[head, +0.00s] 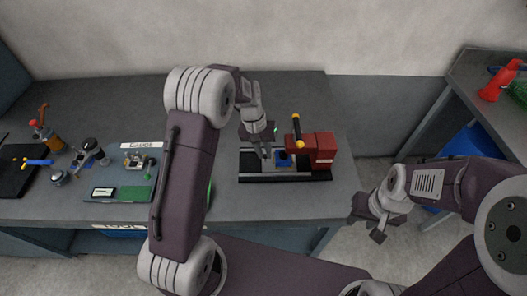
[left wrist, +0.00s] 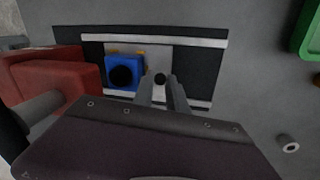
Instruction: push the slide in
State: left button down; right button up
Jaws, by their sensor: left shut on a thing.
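The slide (left wrist: 153,62) is a light grey plate between pale rails on a black base (head: 300,179). It carries a blue block (head: 283,158) with a dark round hole; the block also shows in the left wrist view (left wrist: 110,78). My right gripper (head: 366,222) is open and empty, off the table's right side.
A red press body (head: 320,150) with a black, yellow-ended lever (head: 296,128) stands at the base's right end. A board with a green patch (head: 132,193) and several small tools lie to the left. A side table (head: 455,97) with a red cone (head: 500,82) is at far right.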

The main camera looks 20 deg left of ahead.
aim_at(277, 156)
pick_arm(q)
jog(key=d, duration=0.1)
jog(key=w+d+p, duration=0.1)
jog(key=d, duration=0.1)
jog(key=shift+d, duration=0.3)
jog(key=shift+a, duration=0.1)
jog(key=c, duration=1.6)
grip_release()
jog(key=shift+d, duration=0.2)
notch_tip(277, 156, up, 9)
jog(key=a, duration=0.2)
